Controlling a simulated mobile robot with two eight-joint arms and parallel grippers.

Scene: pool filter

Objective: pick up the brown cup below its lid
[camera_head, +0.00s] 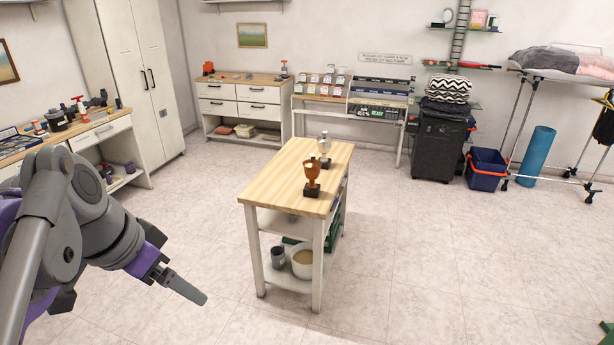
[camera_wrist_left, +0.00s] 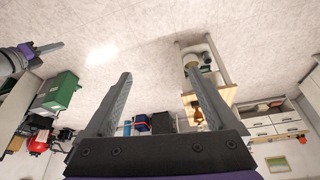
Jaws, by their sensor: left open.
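The brown cup (camera_head: 311,175) stands upright on a dark square base near the front of a wooden-topped table (camera_head: 283,165) in the head view. I cannot make out its lid clearly at this size. In the left wrist view, which is upside down, a small brown shape (camera_wrist_left: 197,113) at the table looks like the same cup. My left gripper (camera_head: 193,292) is left of the table, in front of it and well apart from the cup. Its jaws (camera_wrist_left: 158,72) are spread and empty in the wrist view. Part of my right gripper (camera_wrist_left: 43,48) shows at the left edge there.
A pale metallic cup (camera_head: 324,148) on a dark base stands behind the brown one. A white pot (camera_head: 302,263) and a grey mug (camera_head: 278,257) sit on the table's lower shelf. The tiled floor around the table is clear.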

